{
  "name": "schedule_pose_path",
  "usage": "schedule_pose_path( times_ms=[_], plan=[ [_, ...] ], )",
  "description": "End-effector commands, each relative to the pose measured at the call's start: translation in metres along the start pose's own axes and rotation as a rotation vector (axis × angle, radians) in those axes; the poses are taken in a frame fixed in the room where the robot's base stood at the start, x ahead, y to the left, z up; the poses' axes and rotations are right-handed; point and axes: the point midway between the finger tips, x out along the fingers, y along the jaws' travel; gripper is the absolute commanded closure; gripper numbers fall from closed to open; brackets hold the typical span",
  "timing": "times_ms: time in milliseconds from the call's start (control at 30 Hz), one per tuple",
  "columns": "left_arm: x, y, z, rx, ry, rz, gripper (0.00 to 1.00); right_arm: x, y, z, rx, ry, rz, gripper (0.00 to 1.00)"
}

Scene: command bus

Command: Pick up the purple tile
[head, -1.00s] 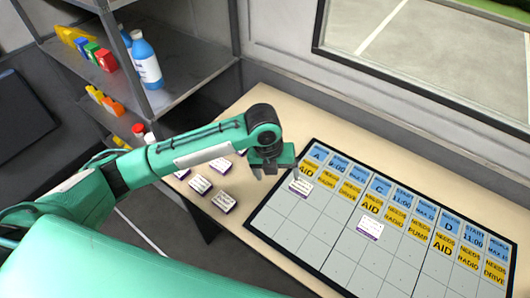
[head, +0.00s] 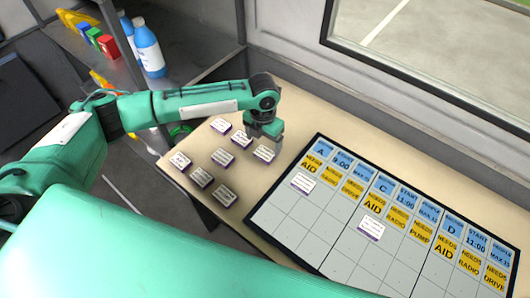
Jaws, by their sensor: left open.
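Several tiles with white printed tops and purple sides lie on the beige table left of the board. One purple tile (head: 264,154) lies just below my left gripper (head: 265,143). The gripper is open, pointing down, with its fingers close above that tile; I cannot tell whether they touch it. Other purple tiles lie nearby: one at the back (head: 221,125), one just left of the gripper (head: 241,140), and one at the front (head: 224,195). Two more purple tiles lie on the board, one in the left part (head: 303,183) and one near the middle (head: 371,229). My right gripper is not in view.
The dark-framed board (head: 345,265) has a grey grid with blue and yellow header cards along its far side. A metal shelf (head: 190,75) with blue bottles (head: 148,45) and coloured boxes stands at the back left. A window is behind the table.

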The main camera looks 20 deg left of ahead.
Motion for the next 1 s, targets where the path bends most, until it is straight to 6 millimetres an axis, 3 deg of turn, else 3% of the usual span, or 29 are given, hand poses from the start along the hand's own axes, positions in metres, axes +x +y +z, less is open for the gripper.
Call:
schedule_pose_path(
  times_ms=[233,500,800,1000],
  plan=[
    [0.017,-0.001,0.002,-0.001,0.002,0.000,0.16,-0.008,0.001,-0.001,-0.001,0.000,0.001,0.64],
    [0.054,-0.001,0.007,-0.001,0.001,-0.001,0.16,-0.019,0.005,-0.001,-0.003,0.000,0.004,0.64],
    [0.059,0.000,0.008,0.000,-0.002,0.000,0.16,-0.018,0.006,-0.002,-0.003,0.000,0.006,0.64],
    [0.059,0.000,0.008,0.000,-0.002,0.000,0.56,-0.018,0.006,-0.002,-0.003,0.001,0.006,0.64]
  ],
)
